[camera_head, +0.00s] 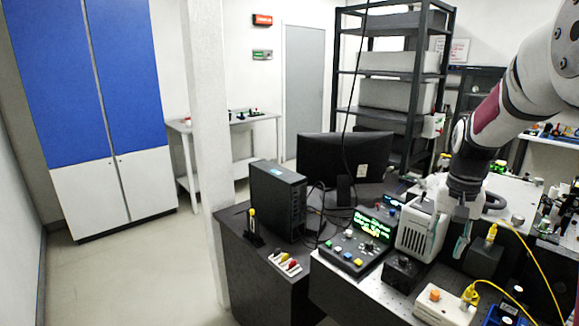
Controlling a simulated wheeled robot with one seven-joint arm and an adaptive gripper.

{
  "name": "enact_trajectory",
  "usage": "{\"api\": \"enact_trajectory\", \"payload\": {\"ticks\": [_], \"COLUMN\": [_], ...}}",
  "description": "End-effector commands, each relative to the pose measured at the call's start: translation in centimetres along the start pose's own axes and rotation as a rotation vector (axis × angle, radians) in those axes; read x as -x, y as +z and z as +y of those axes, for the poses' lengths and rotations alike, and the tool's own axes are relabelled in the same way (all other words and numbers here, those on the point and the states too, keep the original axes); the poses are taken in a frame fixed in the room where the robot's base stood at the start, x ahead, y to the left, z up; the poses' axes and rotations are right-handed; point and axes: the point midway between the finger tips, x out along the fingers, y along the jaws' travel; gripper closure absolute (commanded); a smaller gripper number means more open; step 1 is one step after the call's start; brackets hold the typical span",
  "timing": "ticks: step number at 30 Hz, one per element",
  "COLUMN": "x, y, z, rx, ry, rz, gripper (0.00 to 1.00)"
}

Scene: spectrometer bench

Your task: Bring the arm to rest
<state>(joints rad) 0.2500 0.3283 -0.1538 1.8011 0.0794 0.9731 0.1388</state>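My arm (500,110) comes in from the upper right and bends down over the bench. My gripper (450,226) points downward beside a white, vented instrument (418,235). Its two fingers look spread apart, and I see nothing held between them. I cannot tell whether the fingers touch the instrument.
A control box with green display (372,224), a white box with an orange button (444,303) and yellow cables (535,262) crowd the bench (345,292). A monitor (345,158) and black computer tower (278,198) stand behind. The floor (140,270) at left is clear.

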Motion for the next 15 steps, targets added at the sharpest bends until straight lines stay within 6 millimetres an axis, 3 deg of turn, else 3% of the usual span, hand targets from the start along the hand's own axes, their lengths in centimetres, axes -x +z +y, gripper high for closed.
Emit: {"api": "enact_trajectory", "payload": {"ticks": [1,6,15], "x": [1.9,6.4,11.2], "y": [1.4,6.8,16.9], "z": [-0.8,-2.5,-3.6], "rx": [0.029,0.134,0.325], "ry": [-0.014,-0.049,-0.096], "rz": [0.025,0.095,0.225], "gripper": [0.62,0.62,0.62]}}
